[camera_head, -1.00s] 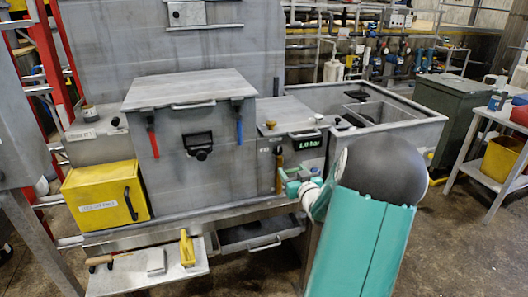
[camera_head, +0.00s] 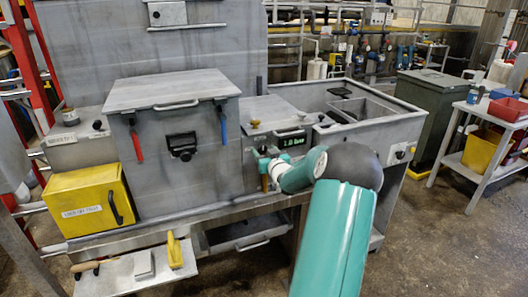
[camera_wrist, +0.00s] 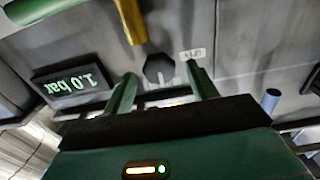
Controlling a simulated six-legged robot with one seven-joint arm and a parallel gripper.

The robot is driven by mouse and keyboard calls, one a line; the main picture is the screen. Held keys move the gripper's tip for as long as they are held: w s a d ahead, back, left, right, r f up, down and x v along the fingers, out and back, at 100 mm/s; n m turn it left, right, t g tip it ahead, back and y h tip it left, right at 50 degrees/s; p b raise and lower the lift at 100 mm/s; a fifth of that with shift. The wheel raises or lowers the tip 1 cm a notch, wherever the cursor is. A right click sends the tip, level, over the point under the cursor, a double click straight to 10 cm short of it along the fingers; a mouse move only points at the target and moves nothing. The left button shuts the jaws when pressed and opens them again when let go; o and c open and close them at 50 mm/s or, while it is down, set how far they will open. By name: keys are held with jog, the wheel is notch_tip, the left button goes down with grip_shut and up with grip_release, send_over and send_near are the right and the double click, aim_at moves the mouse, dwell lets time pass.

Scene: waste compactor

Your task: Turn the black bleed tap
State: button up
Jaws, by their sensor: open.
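The black tap (camera_wrist: 160,71) shows in the wrist view as a dark faceted knob on the grey panel, with a small white label beside it. My gripper (camera_wrist: 162,74) is open, one green finger on either side of the knob's near edge. I cannot tell whether the fingers touch it. In the head view my gripper (camera_head: 264,163) is at the front of the grey unit right of the large bin, and the tap is hard to make out there. A green-lit display (camera_wrist: 75,84) beside the tap reads 1.0 bar, upside down in the wrist view.
A brass-coloured handle (camera_wrist: 131,18) is close to the tap. A blue peg (camera_wrist: 271,100) sticks out on the right. In the head view, a yellow box (camera_head: 88,199) and a shelf with tools (camera_head: 120,282) are on the left. An open sink (camera_head: 390,123) is on the right.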

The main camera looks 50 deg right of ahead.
jog(key=shift+w+d, duration=0.2)
jog(key=shift+w, duration=0.15)
jog(key=c, duration=1)
jog(key=shift+o, duration=0.2)
